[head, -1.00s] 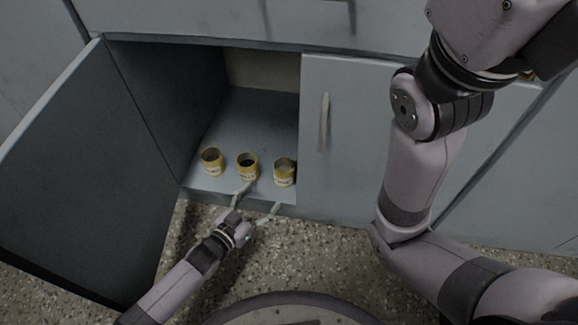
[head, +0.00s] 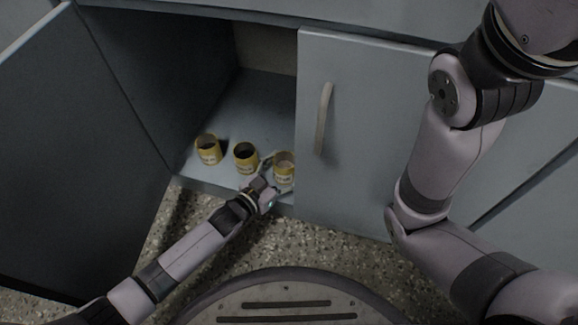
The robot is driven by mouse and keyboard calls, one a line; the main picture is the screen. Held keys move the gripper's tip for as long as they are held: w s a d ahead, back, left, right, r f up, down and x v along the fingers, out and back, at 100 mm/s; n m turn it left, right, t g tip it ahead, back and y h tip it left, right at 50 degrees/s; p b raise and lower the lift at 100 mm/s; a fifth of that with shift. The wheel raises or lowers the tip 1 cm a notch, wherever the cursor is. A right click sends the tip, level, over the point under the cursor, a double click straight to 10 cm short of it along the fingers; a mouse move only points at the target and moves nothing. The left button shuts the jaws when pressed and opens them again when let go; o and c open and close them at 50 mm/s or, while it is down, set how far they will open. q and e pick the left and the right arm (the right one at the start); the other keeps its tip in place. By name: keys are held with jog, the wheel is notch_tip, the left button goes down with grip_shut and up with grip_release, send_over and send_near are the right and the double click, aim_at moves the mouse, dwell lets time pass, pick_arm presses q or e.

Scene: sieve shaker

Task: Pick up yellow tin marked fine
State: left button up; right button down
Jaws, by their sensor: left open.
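Three yellow tins stand upright in a row on the floor of the open cabinet in the head view: the left tin (head: 208,152), the middle tin (head: 245,160) and the right tin (head: 283,174). Each has a pale label, too small to read, so I cannot tell which is marked fine. My left gripper (head: 276,177) is open at the front of the right tin. One finger reaches between the middle and right tins; the other is hard to make out near the right tin's front. I cannot tell whether they touch it. My right gripper is out of view.
The cabinet's left door (head: 75,160) stands wide open. The right door (head: 350,130), with a vertical handle (head: 323,118), is shut close beside the right tin. The cabinet floor (head: 255,105) behind the tins is bare. Speckled floor (head: 170,220) lies in front.

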pick_arm(q)
jog(key=shift+s+r, duration=0.1)
jog(key=shift+c, duration=0.3)
jog(key=c, duration=1.2)
